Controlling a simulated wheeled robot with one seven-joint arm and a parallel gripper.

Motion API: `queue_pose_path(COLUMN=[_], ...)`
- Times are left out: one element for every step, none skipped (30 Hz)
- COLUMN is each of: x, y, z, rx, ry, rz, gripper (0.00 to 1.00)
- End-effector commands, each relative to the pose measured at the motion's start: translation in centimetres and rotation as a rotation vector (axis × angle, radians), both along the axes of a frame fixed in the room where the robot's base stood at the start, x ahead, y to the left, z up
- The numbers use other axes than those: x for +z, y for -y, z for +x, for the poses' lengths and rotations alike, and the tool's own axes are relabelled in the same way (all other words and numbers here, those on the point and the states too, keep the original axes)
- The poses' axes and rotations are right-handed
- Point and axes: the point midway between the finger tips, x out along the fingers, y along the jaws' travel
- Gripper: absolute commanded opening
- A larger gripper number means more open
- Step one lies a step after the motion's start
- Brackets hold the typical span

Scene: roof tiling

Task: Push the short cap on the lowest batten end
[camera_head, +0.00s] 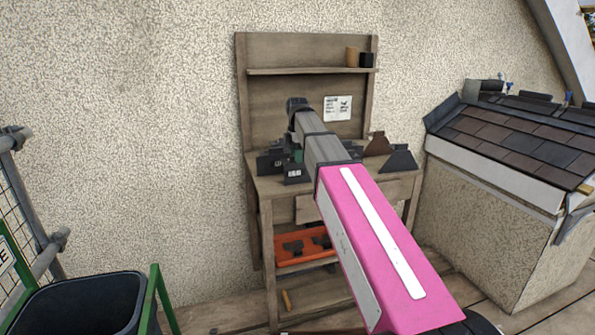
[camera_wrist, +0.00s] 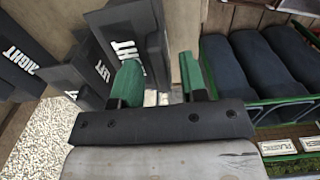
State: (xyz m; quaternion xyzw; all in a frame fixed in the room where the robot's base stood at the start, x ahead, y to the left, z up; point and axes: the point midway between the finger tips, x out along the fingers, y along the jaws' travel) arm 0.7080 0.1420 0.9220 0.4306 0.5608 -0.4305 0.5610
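My gripper (camera_wrist: 160,82) has two green-padded fingers that stand apart with nothing held between them. It hangs over the wooden bench (camera_head: 340,182); in the head view my own arm mostly hides it. I cannot pick out the short cap for certain in either view. The small tiled roof (camera_head: 520,138) stands right of the bench, and a wooden end (camera_head: 585,187) shows at its lower right edge. No cap can be made out there.
A green-edged tray (camera_wrist: 278,147) of dark rounded pieces (camera_wrist: 262,62) lies right of the fingers. Dark angular pieces (camera_head: 398,158) stand on the bench. An orange tray (camera_head: 290,257) is on the shelf below. A black bin (camera_head: 80,305) stands at the lower left.

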Motion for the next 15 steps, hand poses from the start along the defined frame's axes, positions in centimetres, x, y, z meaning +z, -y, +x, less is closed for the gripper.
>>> queue_pose_path(x=[0.01, 0.01, 0.01, 0.01, 0.01, 0.01, 0.01, 0.01, 0.01, 0.01, 0.01, 0.01, 0.01, 0.01, 0.02], y=[0.00, 0.00, 0.00, 0.00, 0.00, 0.00, 0.00, 0.00, 0.00, 0.00, 0.00, 0.00, 0.00, 0.00, 0.00], z=[0.00, 0.00, 0.00, 0.00, 0.00, 0.00, 0.00, 0.00, 0.00, 0.00, 0.00, 0.00, 0.00, 0.00, 0.01], rx=[0.000, 0.000, 0.000, 0.000, 0.000, 0.000, 0.000, 0.000, 0.000, 0.000, 0.000, 0.000, 0.000, 0.000, 0.000], ry=[0.000, 0.000, 0.000, 0.000, 0.000, 0.000, 0.000, 0.000, 0.000, 0.000, 0.000, 0.000, 0.000, 0.000, 0.000], rz=[0.000, 0.000, 0.000, 0.000, 0.000, 0.000, 0.000, 0.000, 0.000, 0.000, 0.000, 0.000, 0.000, 0.000, 0.000], gripper=[0.24, 0.14, 0.01, 0.00, 0.00, 0.00, 0.00, 0.00, 0.00, 0.00, 0.00, 0.00, 0.00, 0.00, 0.00])
